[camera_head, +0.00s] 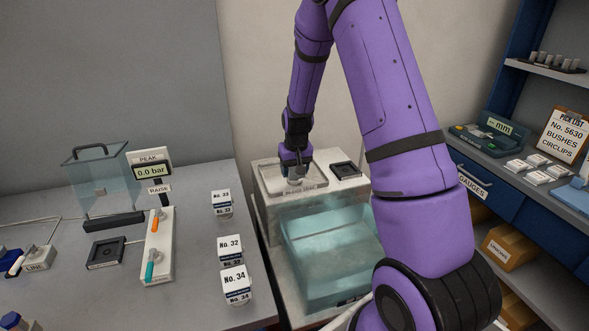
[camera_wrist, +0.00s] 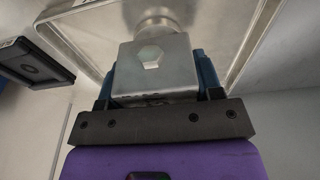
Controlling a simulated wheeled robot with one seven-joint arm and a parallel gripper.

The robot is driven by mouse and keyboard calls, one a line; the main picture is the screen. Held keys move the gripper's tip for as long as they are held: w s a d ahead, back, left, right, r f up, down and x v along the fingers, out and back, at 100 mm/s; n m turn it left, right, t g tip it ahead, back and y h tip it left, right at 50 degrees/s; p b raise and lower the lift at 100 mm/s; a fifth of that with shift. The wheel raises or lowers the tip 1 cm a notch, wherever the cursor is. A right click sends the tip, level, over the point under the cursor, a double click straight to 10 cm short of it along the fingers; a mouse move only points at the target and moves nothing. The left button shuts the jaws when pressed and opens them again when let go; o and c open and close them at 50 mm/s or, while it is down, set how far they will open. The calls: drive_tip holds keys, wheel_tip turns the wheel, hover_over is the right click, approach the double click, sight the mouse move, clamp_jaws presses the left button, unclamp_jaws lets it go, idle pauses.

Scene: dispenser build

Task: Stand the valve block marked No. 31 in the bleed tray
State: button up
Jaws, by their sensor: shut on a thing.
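A grey metal valve block (camera_wrist: 156,66) with a hexagonal recess and a round neck is between my gripper's fingers (camera_wrist: 157,80) in the wrist view. Its number cannot be read. My gripper (camera_head: 295,168) is shut on the block, over the bleed tray (camera_head: 318,182), a shallow clear-walled tray on a pale bench at the back. The tray also shows in the wrist view (camera_wrist: 88,14), around the block's far end. In the head view the block (camera_head: 296,180) is small and partly hidden by the gripper. I cannot tell whether it touches the tray floor.
A dark square fixture (camera_head: 345,169) lies right of the tray. A teal translucent tank (camera_head: 325,255) stands below in front.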

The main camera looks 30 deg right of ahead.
drive_tip(key=shift+f, duration=0.1)
drive_tip(key=o, duration=1.4)
drive_tip(key=r, duration=0.4)
drive_tip(key=s+r, duration=0.1)
drive_tip(key=r, duration=0.3)
drive_tip(key=s+r, duration=0.1)
drive_tip(key=r, duration=0.3)
drive_tip(key=shift+a+r, duration=0.25)
drive_tip(key=shift+a, duration=0.1)
drive_tip(key=s+a+r+n+t, duration=0.1)
drive_tip(key=s+a+r, duration=0.5)
drive_tip(key=s+r, duration=0.4)
drive_tip(key=s+a+r+n+t, duration=0.1)
drive_tip(key=s+a+r+t, duration=0.1)
drive_tip(key=s+a+r, duration=0.6)
drive_tip(key=s+r+n, duration=0.1)
drive_tip(key=s, duration=1.2)
drive_tip(key=shift+d+r+y, duration=0.15)
drive_tip(key=shift+y, duration=0.15)
